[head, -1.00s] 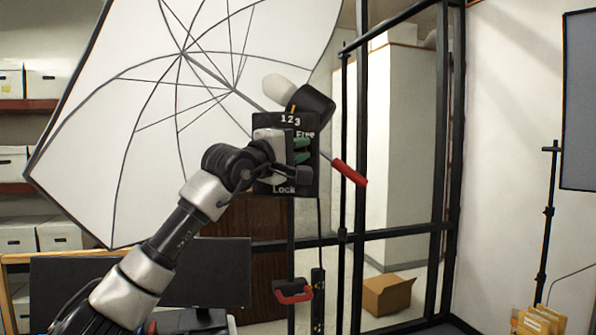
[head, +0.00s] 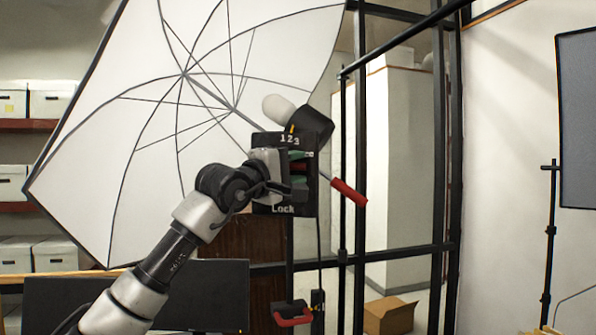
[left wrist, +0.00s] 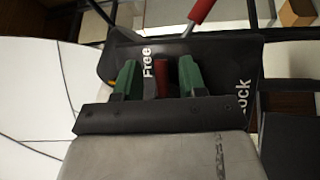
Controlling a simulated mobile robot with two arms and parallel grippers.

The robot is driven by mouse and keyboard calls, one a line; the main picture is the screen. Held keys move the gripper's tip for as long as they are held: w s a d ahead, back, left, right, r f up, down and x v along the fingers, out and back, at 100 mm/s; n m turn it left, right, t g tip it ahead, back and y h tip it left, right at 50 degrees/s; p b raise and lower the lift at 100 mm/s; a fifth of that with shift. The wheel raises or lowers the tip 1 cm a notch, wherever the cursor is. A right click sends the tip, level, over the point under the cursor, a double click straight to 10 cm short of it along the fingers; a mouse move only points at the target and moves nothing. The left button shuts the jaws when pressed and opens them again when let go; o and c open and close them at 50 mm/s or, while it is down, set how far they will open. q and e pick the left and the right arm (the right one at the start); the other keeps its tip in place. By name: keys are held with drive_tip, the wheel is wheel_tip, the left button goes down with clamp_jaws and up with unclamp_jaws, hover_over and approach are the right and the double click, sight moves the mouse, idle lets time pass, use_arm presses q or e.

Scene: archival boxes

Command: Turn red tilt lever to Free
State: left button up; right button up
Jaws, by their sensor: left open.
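The black control panel (head: 267,208) stands in front of the umbrella, with "123" at its top and "Lock" low down. In the left wrist view the panel (left wrist: 222,60) shows "Free" at left and part of "Lock" at right. My left gripper (left wrist: 160,72) is open, its two green fingers pointing at the panel. A red piece (left wrist: 162,82), which looks like the tilt lever, shows between the fingers; I cannot tell whether they touch it. It lies nearer "Free" than "Lock" in that view. In the head view my left gripper (head: 302,170) covers much of the panel face. My right gripper is not in view.
A rod with a red grip (head: 348,192) sticks out right of the panel. A white umbrella (head: 130,130) fills the left behind my arm. Another red handle (head: 293,320) is low on the stand. Black frame posts stand at right; a cardboard box (head: 388,315) is on the floor.

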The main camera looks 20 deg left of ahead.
use_arm(q)
drive_tip(key=b+v, duration=0.4)
drive_tip(key=v, duration=0.5)
drive_tip(key=shift+s+a+b, duration=0.2)
drive_tip(key=shift+s+b, duration=0.1)
drive_tip(key=shift+f, duration=0.1)
